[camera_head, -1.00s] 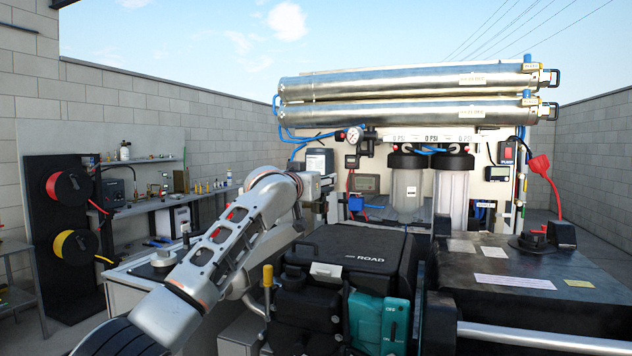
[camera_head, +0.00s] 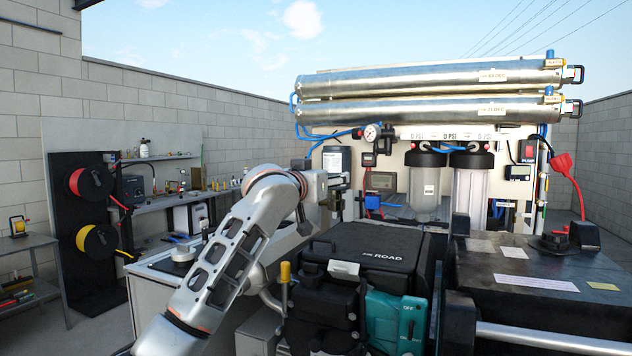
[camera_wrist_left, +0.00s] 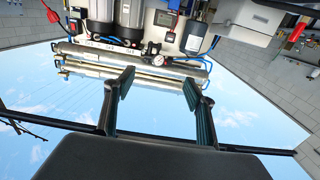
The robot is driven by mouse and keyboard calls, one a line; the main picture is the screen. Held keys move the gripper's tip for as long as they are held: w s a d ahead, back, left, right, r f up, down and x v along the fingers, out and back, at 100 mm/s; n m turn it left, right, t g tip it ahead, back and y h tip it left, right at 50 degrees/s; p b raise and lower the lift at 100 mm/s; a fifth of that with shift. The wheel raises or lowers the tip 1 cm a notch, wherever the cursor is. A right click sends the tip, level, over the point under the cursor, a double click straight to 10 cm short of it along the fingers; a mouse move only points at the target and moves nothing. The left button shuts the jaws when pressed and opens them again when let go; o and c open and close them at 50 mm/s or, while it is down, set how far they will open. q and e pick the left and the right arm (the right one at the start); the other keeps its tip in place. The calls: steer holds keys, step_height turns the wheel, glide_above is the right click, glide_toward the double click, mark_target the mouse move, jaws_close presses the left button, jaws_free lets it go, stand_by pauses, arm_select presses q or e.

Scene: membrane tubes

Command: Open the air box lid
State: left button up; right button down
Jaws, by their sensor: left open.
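No box in view is legibly marked as the air box. A black case (camera_head: 352,250) with a closed lid reading "ROAD" stands at the centre of the head view, in front of the filter panel. My left arm comes in from the left, and its gripper (camera_head: 340,196) is behind and above the case, small and partly hidden by the wrist. In the left wrist view the two fingers (camera_wrist_left: 160,98) are spread wide, with nothing between them but the metal cylinders and sky far beyond. My right gripper is out of view.
Filter housings (camera_head: 428,185) and metal cylinders (camera_head: 430,84) stand behind the case. A black tank (camera_head: 520,265) is close on the right, and a teal unit (camera_head: 393,322) sits in front. Hose reels (camera_head: 97,242) and a shelf bench (camera_head: 165,200) are at the left.

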arm_select(q)
steer(key=v, duration=0.6)
steer(key=shift+s, duration=0.1)
stand_by(0.3)
